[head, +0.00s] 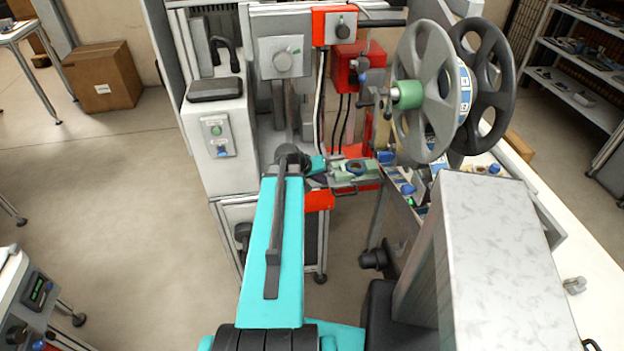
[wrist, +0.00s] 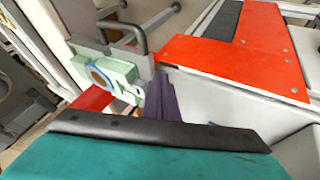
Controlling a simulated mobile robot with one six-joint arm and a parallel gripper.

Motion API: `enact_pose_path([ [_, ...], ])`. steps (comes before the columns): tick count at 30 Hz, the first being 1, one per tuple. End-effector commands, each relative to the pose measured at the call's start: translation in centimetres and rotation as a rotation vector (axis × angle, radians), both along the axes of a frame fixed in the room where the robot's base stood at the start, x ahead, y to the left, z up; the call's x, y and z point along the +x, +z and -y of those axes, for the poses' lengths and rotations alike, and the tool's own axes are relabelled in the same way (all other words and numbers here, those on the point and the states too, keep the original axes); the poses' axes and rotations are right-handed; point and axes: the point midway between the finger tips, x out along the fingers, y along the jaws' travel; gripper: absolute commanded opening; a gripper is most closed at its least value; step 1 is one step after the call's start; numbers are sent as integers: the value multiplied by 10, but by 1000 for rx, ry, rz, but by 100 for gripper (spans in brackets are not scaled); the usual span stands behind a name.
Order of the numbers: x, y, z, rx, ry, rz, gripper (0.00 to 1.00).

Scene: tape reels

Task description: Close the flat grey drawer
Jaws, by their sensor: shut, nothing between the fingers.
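My gripper (head: 326,165) is at the end of my teal arm, in front of the machine. In the wrist view its dark fingers (wrist: 158,100) are together and hold nothing. A flat grey piece with a bar handle (wrist: 142,38), which looks like the drawer, is just beyond the fingers to the upper left. In the head view a small grey tray-like part (head: 345,184) sits just right of my gripper.
A red plate (wrist: 235,55) lies right of the fingers. A large grey reel (head: 425,70) and a dark reel stand above right. A grey cabinet (head: 215,125) with switches is at left. A bench (head: 590,320) is at right. Open floor (head: 110,230) lies left.

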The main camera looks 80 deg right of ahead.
Motion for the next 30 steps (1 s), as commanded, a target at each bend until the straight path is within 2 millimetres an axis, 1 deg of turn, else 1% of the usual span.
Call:
enact_pose_path([
  [4,-4,0,2,0,-2,-1,0],
  [17,-5,0,1,-1,-4,-5,0],
  [23,4,0,-3,-1,-1,-4,0],
  [30,25,-1,-14,-1,2,0,0],
])
